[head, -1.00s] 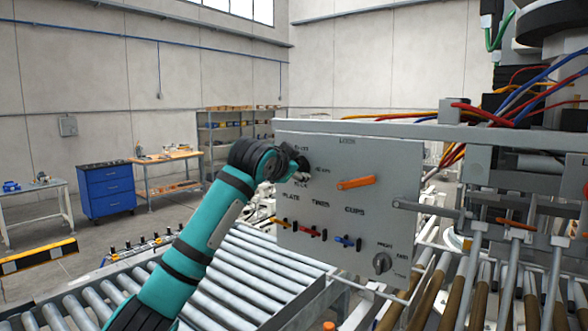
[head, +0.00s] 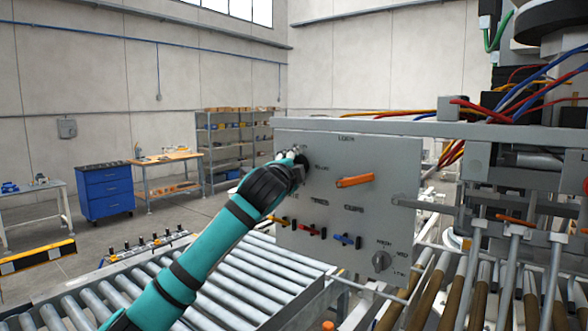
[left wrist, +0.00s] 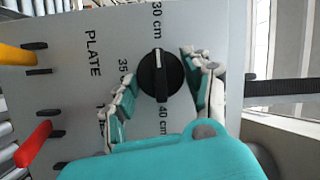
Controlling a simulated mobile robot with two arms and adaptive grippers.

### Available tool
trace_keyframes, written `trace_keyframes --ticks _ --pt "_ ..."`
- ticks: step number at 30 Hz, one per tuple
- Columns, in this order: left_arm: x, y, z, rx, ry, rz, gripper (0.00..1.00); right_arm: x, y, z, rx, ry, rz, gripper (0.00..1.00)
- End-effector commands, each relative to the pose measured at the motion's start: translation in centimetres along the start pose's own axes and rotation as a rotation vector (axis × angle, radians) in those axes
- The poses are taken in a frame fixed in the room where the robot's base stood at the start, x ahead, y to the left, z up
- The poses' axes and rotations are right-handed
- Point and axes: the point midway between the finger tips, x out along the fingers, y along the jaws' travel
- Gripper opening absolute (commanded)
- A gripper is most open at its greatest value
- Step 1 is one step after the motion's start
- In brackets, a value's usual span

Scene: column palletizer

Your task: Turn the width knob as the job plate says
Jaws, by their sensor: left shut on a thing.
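The width knob (left wrist: 160,75) is a round black knob on the grey panel (head: 390,220). In the left wrist view it has a white pointer line toward the 30 cm mark; a 35 mark and a 40 cm mark stand around it. My left gripper (left wrist: 162,70) has one finger on each side of the knob and is shut on it. In the head view the left gripper (head: 299,162) is at the panel's upper left and mostly covers the knob. No job plate with a readable width shows. My right gripper is not in view.
The panel also carries an orange lever handle (head: 355,181), several small coloured levers (head: 310,231) and a lower grey knob (head: 381,262). A roller conveyor (head: 235,275) runs below the panel. Machine frame and cables (head: 500,115) are at the right.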

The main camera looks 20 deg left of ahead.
Motion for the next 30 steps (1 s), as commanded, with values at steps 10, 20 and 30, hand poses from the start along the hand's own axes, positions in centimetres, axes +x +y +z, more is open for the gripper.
trace_keyframes --ticks 10,20,30 --pt "0.05 0.28 0.08 0.033 0.001 -0.008 0.18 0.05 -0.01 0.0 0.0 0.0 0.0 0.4" --pt "0.04 0.25 0.06 0.032 0.001 -0.008 0.62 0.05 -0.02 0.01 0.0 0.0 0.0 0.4" --pt "-0.01 0.06 0.01 0.03 0.002 -0.011 0.74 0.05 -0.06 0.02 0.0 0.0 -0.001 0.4"
